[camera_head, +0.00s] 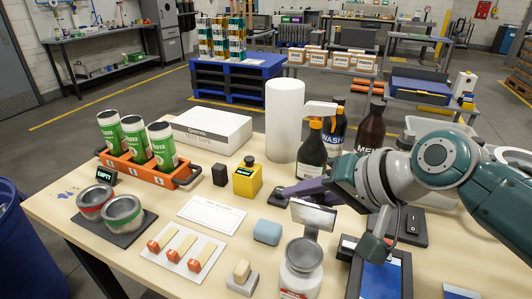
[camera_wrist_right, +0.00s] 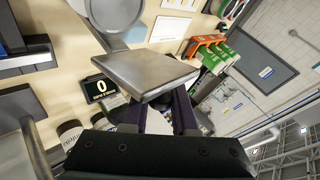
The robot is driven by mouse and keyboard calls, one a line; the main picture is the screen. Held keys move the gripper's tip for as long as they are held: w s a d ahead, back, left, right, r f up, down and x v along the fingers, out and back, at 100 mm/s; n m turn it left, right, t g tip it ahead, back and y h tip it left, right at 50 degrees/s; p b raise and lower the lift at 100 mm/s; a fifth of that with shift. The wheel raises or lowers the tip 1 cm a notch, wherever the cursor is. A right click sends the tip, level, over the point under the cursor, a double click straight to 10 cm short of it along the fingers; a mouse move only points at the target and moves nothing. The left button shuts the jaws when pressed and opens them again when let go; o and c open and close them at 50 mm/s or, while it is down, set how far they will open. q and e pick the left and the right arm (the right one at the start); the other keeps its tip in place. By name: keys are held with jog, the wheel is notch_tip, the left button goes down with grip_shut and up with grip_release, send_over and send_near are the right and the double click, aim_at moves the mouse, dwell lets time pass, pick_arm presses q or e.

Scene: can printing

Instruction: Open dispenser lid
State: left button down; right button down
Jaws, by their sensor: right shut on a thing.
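The dispenser (camera_head: 297,282) is a white jar with a red label at the front middle of the table. Its round grey metal lid (camera_head: 303,255) is on top, and a flat metal plate (camera_head: 313,214) rises behind it. In the wrist view the plate (camera_wrist_right: 130,70) is close, with the round lid (camera_wrist_right: 115,18) beyond. My right gripper (camera_head: 300,193) reaches in from the right, its dark purple fingers (camera_wrist_right: 165,110) shut at the plate's edge. The plate hides part of the fingertips. My left gripper is not in view.
Spray and brown bottles (camera_head: 370,130) stand behind my right gripper. A yellow box (camera_head: 248,178), a blue sponge (camera_head: 267,231) and a brush block (camera_head: 242,277) are to the left. An orange carrier (camera_head: 150,168) holds green cans. A blue-screened device (camera_head: 381,278) stands right of the jar.

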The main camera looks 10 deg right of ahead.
jog(key=shift+w+d+f+m+g+y+b, duration=0.3)
jog(key=shift+w+m+g+y+b, duration=0.15)
jog(key=shift+g+b, duration=0.45)
jog(key=shift+w+d+f+m+g+y+b, duration=0.3)
jog(key=shift+m+g+y+b, duration=0.25)
jog(key=shift+g+b, duration=0.3)
jog(key=shift+r, duration=0.1)
jog(key=c, duration=0.7)
grip_release()
jog(key=shift+a, duration=0.1)
jog(key=shift+r, duration=0.1)
jog(key=p+v, duration=0.1)
jog(key=v, duration=0.9)
